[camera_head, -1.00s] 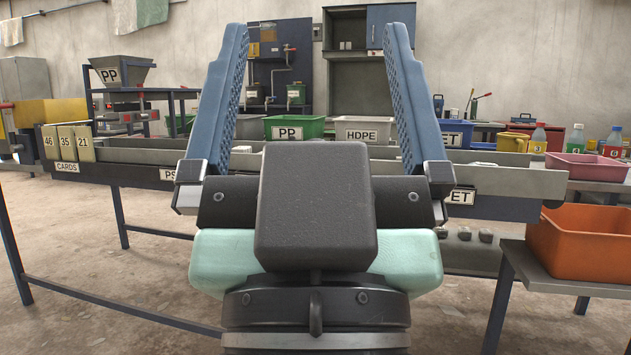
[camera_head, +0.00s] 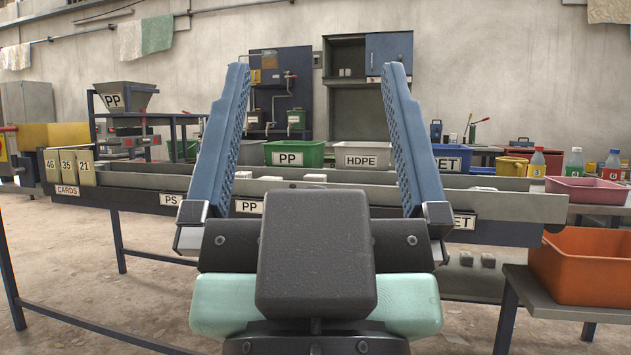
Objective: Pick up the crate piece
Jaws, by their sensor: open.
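My gripper (camera_head: 316,72) is open and empty, its two blue ridged fingers pointing up and away in the middle of the view. Its dark block and pale green wrist cover part of the long sorting trough (camera_head: 120,178) behind it. Small pale pieces lie in the trough: one (camera_head: 314,178) shows between the fingers, one (camera_head: 243,175) beside the left finger, and one (camera_head: 484,188) to the right. I cannot tell which, if any, is the crate piece. The fingers touch none of them.
A green PP bin (camera_head: 294,154) and a white HDPE bin (camera_head: 362,155) stand behind the trough. An orange tub (camera_head: 585,265) and a pink tray (camera_head: 587,190) are at right, near several bottles. Bare floor shows at lower left.

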